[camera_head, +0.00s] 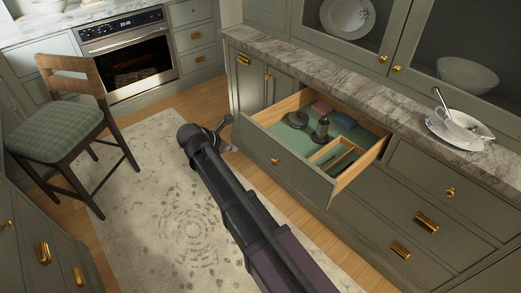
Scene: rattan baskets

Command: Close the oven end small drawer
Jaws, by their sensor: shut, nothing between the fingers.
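The open small drawer (290,172) sticks far out of the grey-green cabinet, at the end nearer the oven. Its front has a small gold knob. Inside are a divided wooden tray, a dark bottle, a round dark object and folded cloth-like items on a green lining. My gripper (228,132) is shut and empty. In the picture it lies just left of the drawer front's left end, apart from the knob. I cannot tell its exact distance from the drawer. My arm runs up from the bottom of the picture, in front of the rug.
The oven (130,58) stands at the back left. A chair (60,135) with a green checked seat stands at left. A patterned rug (130,190) covers the floor. The other small drawer (430,180) is shut.

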